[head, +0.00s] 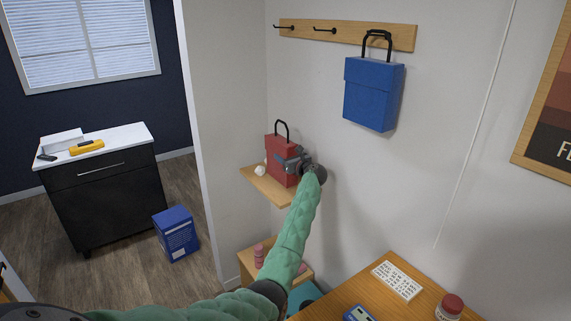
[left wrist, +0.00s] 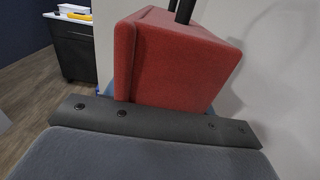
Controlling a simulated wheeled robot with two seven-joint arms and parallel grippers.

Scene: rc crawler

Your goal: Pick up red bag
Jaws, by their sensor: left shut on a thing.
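The red bag (head: 278,155) with a black handle is upright at a small wooden wall shelf (head: 270,189) in the head view. I cannot tell whether its base still touches the shelf. My left gripper (head: 290,161) is at the bag's right side and shut on it. The red bag (left wrist: 172,62) fills the upper middle of the left wrist view, close up, with part of its black handle at the top edge. The fingertips are hidden there. My right gripper is not in view.
A blue bag (head: 373,93) hangs from a wooden hook rail (head: 347,33) above right. A small white object (head: 260,171) sits on the shelf by the red bag. A wooden desk (head: 365,290) with a keyboard (head: 397,280) and a red-lidded jar (head: 449,307) is below right.

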